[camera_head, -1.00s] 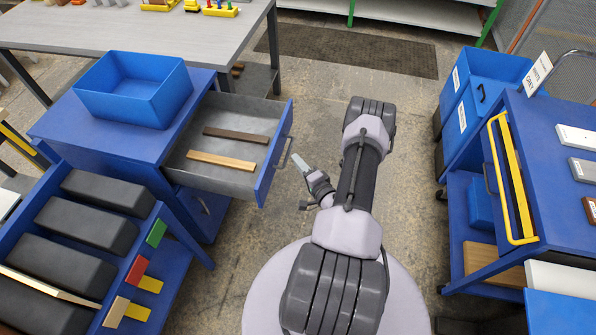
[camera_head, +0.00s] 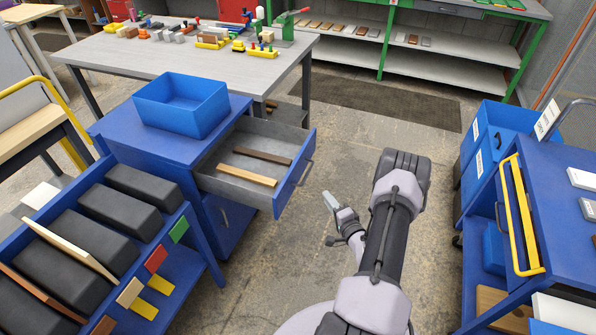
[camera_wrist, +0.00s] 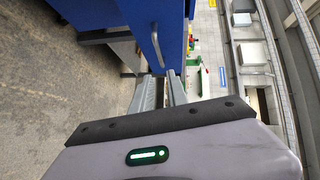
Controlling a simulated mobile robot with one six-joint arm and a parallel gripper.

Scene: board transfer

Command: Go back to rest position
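My gripper (camera_head: 331,200) hangs over the floor to the right of the open drawer, clear of the drawer handle. In the wrist view its two grey fingers (camera_wrist: 162,90) stand a little apart with nothing held between them. The grey drawer (camera_head: 222,182) of the blue cabinet is pulled out. A dark brown board (camera_head: 262,156) and a light wooden board (camera_head: 248,175) lie flat in it, apart from each other. The blue drawer front with its handle shows ahead of the fingers in the wrist view (camera_wrist: 168,30).
A blue bin (camera_head: 182,112) stands on the cabinet top. A blue rack (camera_head: 178,222) with black blocks and boards is at the lower left. A blue cart with a yellow handle (camera_head: 522,215) is at the right. Open floor (camera_head: 385,140) lies beyond my arm.

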